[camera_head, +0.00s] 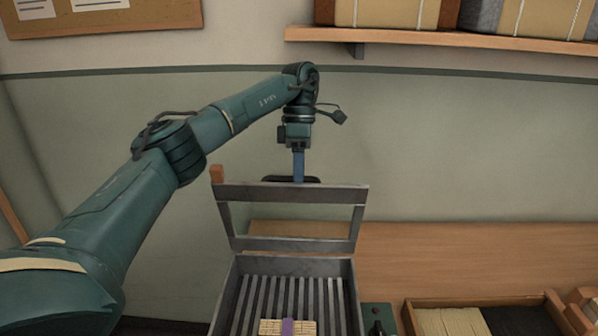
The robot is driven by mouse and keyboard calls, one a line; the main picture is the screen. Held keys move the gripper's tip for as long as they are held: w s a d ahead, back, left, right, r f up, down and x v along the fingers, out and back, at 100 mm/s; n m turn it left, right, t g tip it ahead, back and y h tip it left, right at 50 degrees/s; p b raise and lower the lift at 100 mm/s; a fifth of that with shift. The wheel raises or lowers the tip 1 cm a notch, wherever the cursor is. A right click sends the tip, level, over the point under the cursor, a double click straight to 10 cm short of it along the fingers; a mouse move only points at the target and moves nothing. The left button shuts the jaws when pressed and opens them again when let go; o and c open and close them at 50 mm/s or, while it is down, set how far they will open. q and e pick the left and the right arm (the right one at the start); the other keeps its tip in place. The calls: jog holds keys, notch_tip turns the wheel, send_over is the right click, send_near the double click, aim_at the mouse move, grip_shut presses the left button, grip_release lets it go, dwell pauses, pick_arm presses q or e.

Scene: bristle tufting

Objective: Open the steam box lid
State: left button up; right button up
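The steam box (346,283) is a grey metal box at bottom centre with a slatted inside. Its lid (290,194) is an open grey frame, raised to a steep angle at the back of the box, so the inside is exposed. A black handle (273,179) shows at the lid's top edge. My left gripper (298,179) points down at this handle, its narrow blue fingers seen edge-on with no gap showing. They appear closed on the handle; the tips are partly hidden. My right gripper is not in view.
A pale bundle with a purple band (288,328) lies in the box. A small green control unit (378,318) and a wooden tray (407,318) are to the right. A shelf (440,40) hangs above.

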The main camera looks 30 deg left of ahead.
pick_arm(q)
notch_tip(320, 180, up, 10)
dwell(0.8)
dwell(0.6)
